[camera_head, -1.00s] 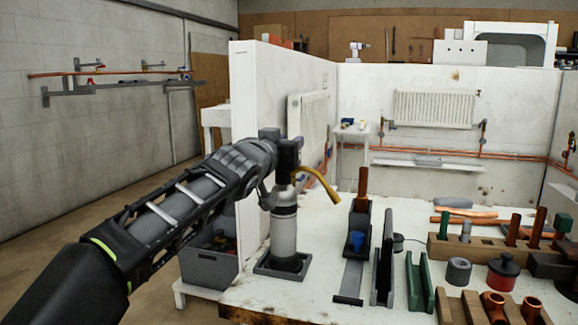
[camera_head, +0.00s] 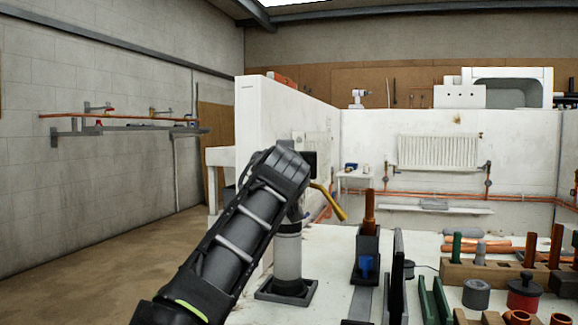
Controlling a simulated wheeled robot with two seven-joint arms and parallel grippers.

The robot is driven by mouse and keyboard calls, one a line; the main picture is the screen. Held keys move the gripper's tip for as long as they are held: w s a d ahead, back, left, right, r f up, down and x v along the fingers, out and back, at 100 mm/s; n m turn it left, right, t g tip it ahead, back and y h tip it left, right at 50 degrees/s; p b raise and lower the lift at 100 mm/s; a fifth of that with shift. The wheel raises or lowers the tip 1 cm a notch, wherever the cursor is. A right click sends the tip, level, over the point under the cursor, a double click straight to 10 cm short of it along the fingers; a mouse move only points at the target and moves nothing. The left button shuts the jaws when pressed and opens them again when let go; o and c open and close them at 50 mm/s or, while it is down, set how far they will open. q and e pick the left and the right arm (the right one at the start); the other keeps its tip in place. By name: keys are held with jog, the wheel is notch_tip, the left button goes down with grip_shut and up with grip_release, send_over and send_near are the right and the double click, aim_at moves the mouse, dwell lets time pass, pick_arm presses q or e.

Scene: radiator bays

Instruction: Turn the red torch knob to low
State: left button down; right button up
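The torch stands upright on the bench, a grey cylinder (camera_head: 288,258) in a dark square base (camera_head: 286,291) with a brass-yellow burner tube (camera_head: 329,202) reaching right and down. My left arm comes in from below, and its wrist (camera_head: 281,170) is at the torch's top, in front of it. The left gripper's fingers and the red knob are hidden behind the wrist, so I cannot tell whether they touch. My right gripper is not in view.
Right of the torch, a dark holder (camera_head: 366,264) has a copper-brown rod upright in it. Dark and green slotted rails (camera_head: 435,302), a wooden rack (camera_head: 500,274) and a red-and-black pot (camera_head: 524,292) stand further right. A white partition (camera_head: 258,130) rises behind the torch.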

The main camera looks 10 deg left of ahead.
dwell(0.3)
pick_arm(q)
jog(key=c, duration=1.1)
grip_release()
jog(key=shift+s, duration=0.1)
jog(key=shift+s+d+f+b, duration=0.1)
jog(key=shift+s+b, duration=0.15)
jog(key=shift+b, duration=0.05)
jog(key=s+b, duration=0.1)
jog(key=s, duration=0.1)
jog(key=s+d+b, duration=0.1)
jog(key=s, duration=0.1)
jog(key=s+b, duration=0.1)
jog(key=s, duration=0.2)
jog(key=shift+d+b, duration=0.15)
jog(key=shift+b, duration=0.15)
